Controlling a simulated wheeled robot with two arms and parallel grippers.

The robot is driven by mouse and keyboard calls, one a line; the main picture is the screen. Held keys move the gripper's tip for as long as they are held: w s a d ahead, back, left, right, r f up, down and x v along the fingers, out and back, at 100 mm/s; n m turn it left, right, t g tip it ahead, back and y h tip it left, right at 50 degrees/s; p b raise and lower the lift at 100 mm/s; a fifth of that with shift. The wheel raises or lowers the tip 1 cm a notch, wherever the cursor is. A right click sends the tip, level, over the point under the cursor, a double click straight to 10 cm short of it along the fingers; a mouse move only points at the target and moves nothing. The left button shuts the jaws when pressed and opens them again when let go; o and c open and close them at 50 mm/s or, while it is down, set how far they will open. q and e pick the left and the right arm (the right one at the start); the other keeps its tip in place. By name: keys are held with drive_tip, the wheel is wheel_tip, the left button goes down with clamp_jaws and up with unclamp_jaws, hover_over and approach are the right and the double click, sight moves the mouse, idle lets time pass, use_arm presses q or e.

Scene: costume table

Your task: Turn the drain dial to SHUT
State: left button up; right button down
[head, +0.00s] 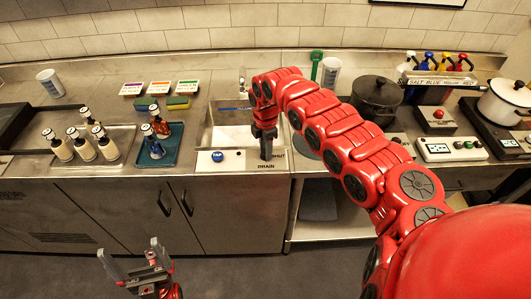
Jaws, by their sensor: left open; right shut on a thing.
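My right arm reaches in from the right over the counter. Its gripper (266,150) points down at the white strip (238,158) in front of the sink and is shut on the drain dial. The gripper covers the dial, so I cannot tell its turn. The DRAIN label (266,166) shows just below the gripper. The SHUT label (279,153) shows just to the right of it, partly cut off from view. My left gripper (129,250) is open and empty, low in front of the cabinet doors.
A blue TAP button (217,156) is left of the dial on the same strip. The sink (218,131) lies behind. A blue tray (158,150) with bottles stands to the left. A dark pot (376,97) and a control box (450,149) stand to the right.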

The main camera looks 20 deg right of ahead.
drive_tip(key=shift+n+b, duration=1.3)
drive_tip(key=shift+n, duration=0.6)
drive_tip(key=c, duration=0.5)
unclamp_jaws()
wheel_tip(320, 180, up, 18)
drive_tip(key=b, duration=0.1)
drive_tip(key=shift+f, duration=0.2)
drive_tip(key=shift+f, duration=0.1)
